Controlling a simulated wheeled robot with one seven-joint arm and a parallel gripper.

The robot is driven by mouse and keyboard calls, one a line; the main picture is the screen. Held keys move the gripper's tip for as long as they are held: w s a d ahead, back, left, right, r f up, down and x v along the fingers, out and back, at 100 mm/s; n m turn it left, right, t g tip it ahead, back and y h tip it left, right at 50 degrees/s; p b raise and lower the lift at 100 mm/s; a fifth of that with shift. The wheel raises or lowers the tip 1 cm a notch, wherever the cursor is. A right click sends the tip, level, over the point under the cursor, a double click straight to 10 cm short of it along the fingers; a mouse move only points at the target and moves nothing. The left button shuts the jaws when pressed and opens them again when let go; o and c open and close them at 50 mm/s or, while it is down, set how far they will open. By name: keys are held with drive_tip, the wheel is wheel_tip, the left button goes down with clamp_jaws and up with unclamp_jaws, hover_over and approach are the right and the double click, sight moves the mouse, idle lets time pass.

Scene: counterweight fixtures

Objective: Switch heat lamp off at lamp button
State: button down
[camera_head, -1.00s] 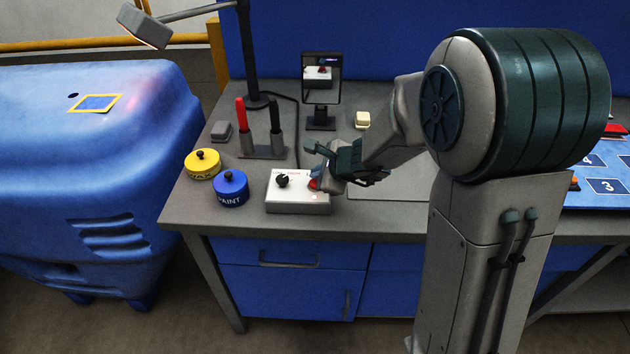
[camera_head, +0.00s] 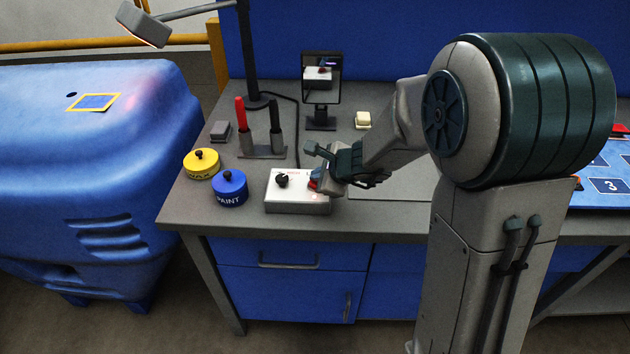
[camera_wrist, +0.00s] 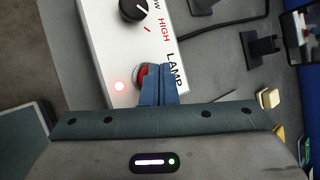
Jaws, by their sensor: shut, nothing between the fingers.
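The white lamp control box (camera_head: 292,205) sits on the grey bench near its front edge. It carries a black knob (camera_head: 282,180), which also shows in the wrist view (camera_wrist: 133,8) beside the word HIGH. The red lamp button (camera_wrist: 140,76) is beside the LAMP label, partly hidden by my fingers.
A yellow tin (camera_head: 201,164) and a blue PAINT tin (camera_head: 230,188) stand left of the box. A holder with red and black sticks (camera_head: 262,151) and a mirror (camera_head: 321,90) stand behind it. A cable runs behind the box.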

drive_tip(key=shift+f, duration=0.1)
drive_tip(key=shift+r+p, duration=0.35)
drive_tip(key=shift+r, duration=0.25)
wheel_tip(320, 180, up, 6)
drive_tip(key=p, duration=0.4)
drive_tip(key=shift+p, duration=0.4)
idle(1.8)
